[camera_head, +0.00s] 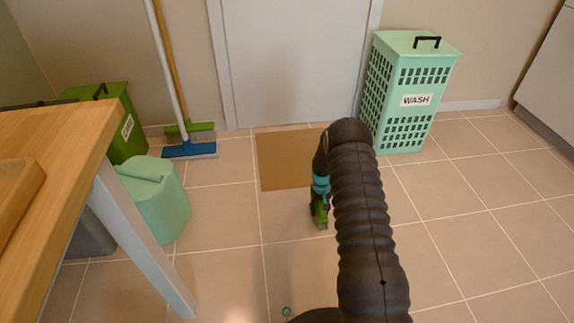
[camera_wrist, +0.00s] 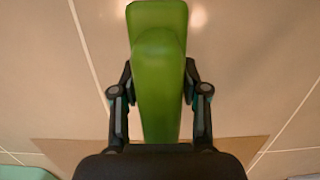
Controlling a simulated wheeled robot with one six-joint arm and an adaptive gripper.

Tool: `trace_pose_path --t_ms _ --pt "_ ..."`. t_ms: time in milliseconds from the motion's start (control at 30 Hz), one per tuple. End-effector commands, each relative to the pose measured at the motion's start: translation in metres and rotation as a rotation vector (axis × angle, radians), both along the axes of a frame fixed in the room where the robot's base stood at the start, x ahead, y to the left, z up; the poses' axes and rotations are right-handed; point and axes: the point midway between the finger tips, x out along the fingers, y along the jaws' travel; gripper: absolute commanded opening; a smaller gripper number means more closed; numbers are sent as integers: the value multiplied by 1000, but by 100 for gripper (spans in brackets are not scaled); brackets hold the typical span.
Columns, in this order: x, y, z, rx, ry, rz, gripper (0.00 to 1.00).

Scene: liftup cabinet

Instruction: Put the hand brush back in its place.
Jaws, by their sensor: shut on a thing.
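The green hand brush (camera_wrist: 158,95) is between the two fingers of my gripper (camera_wrist: 159,72) in the wrist view, with a finger on each side of its handle. In the head view my gripper (camera_head: 320,190) points down beside the arm's dark ribbed sleeve. The hand brush (camera_head: 319,213) shows there as a small green shape at the gripper's lower end, above the tiled floor. Much of the brush is hidden by the gripper, and its bristles are hard to make out. No marked place for the brush can be told in these views.
A mint laundry basket labelled WASH (camera_head: 408,95) stands right of the door. A brown mat (camera_head: 285,158) lies before it. A wooden table (camera_head: 75,140) is nearer. Right floor is clear.

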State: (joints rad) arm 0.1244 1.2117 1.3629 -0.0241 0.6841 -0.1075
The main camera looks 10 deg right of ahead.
Motion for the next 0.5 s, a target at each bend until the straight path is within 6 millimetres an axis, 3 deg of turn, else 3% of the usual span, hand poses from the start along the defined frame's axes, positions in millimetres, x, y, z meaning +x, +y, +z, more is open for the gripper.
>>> trace_pose_path --t_ms 267,300,400,500 --pt "0 0 -5 0 0 0 0" --pt "0 0 -5 0 0 0 55" --pt "0 0 -5 0 0 0 74" --pt "0 0 -5 0 0 0 74"
